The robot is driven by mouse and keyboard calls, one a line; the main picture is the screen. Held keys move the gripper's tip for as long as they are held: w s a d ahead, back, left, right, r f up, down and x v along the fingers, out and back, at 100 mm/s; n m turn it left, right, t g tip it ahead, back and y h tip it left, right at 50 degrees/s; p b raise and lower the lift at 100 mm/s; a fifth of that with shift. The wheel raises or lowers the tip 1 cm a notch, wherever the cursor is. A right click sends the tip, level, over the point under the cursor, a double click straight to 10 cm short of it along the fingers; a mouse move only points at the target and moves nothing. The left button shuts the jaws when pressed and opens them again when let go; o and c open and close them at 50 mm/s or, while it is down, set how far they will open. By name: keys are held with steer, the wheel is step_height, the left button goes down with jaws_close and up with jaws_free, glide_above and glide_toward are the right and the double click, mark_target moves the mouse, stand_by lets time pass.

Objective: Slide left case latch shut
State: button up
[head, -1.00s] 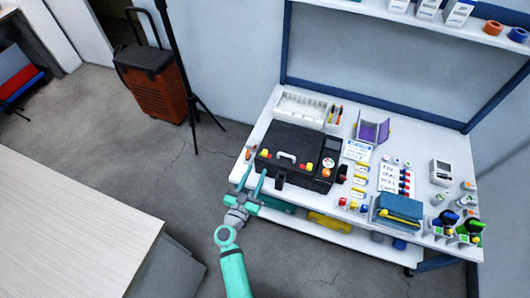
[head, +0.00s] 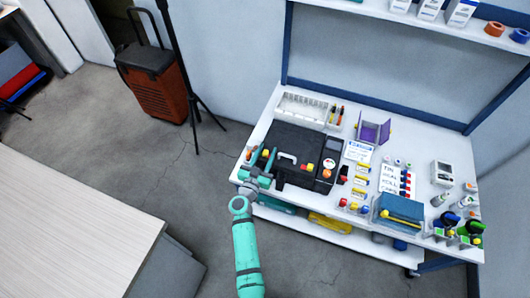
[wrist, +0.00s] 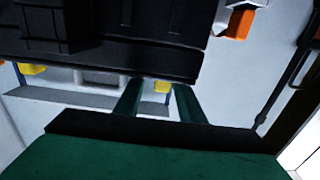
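The black case (head: 296,140) lies closed on the white bench, with a pale handle (head: 288,158) along its front part. A small yellow piece (head: 265,153) is at its left front, close to my fingers; I cannot tell if it is the left latch or how far it has slid. Red and yellow pieces (head: 308,166) sit right of the handle. My gripper (head: 262,158) is at the case's left front corner, fingers apart and empty. In the wrist view, my gripper (wrist: 158,95) shows both fingers below the dark case edge (wrist: 120,58), with a yellow piece (wrist: 162,87) between them. Contact cannot be told.
A white rack (head: 302,105) stands behind the case. A purple holder (head: 373,132), labelled cards and a blue box (head: 397,210) fill the bench to the right. An orange item (wrist: 238,22) is near the case in the wrist view.

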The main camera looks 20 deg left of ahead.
steer(key=shift+a, duration=0.15)
jaws_close()
steer(key=shift+d, duration=0.9)
jaws_free()
